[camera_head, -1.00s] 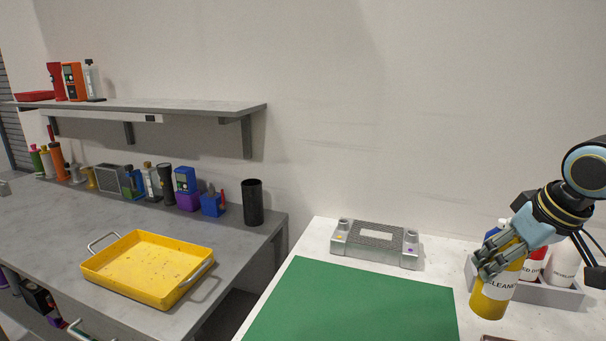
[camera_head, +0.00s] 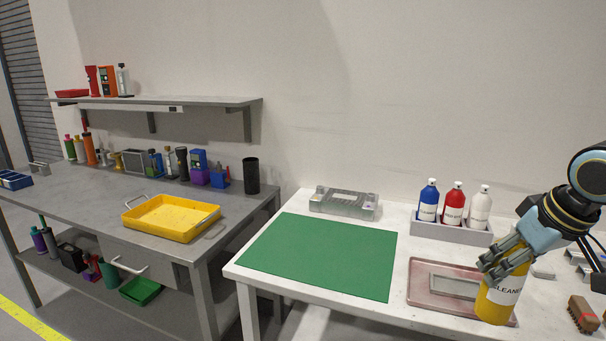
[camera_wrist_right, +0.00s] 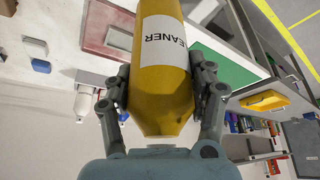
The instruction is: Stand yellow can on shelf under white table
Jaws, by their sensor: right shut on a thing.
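The yellow can (camera_head: 497,298), with a white label reading "CLEANER", is in my right gripper (camera_head: 503,262) at the right of the head view. In the right wrist view the can (camera_wrist_right: 163,85) sits between both fingers of the right gripper (camera_wrist_right: 165,95), which is shut on it. In the head view the can is in front of the pinkish tray, over the white table (camera_head: 330,283); whether its base touches anything I cannot tell. The shelf under the white table is not visible in the head view. My left gripper is not in view.
A pinkish tray (camera_head: 420,295) and a green mat (camera_head: 320,255) lie on the table. A grey holder (camera_head: 440,231) with blue, red and white bottles stands behind. A brush (camera_head: 582,314) lies right. A grey workbench (camera_head: 90,205) with a yellow tray (camera_head: 170,218) stands left.

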